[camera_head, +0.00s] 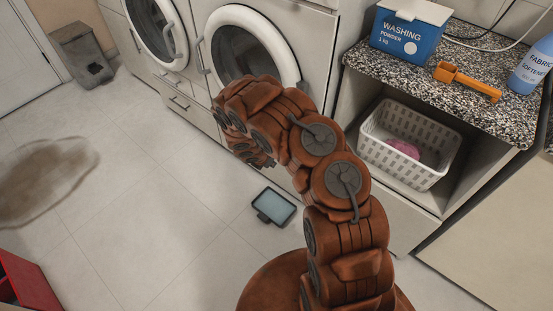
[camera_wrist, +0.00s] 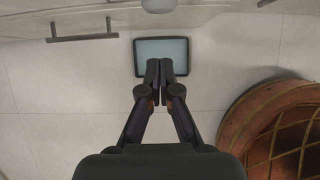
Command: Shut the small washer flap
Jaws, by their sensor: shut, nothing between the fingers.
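A small dark-rimmed panel with a blue-grey face (camera_head: 273,206), which looks like the washer flap, shows low in front of the right washer (camera_head: 292,20). It lies roughly flat, face up; I cannot tell how it joins the washer. It also shows in the wrist view (camera_wrist: 163,49), just beyond my fingertips. My gripper (camera_wrist: 166,68) is shut and empty, its fingertips overlapping the panel's near edge in the picture; I cannot tell whether they touch it. In the head view my arm hides the gripper and part of the washer's lower front.
The left washer (camera_head: 183,66) stands beside the right one. A counter (camera_head: 420,72) with a washing powder box (camera_head: 408,38) and an orange scoop (camera_head: 466,82) is at right, over a white basket (camera_head: 378,137). A red object (camera_head: 28,283) and a brownish patch (camera_head: 45,180) lie left. The middle floor is clear.

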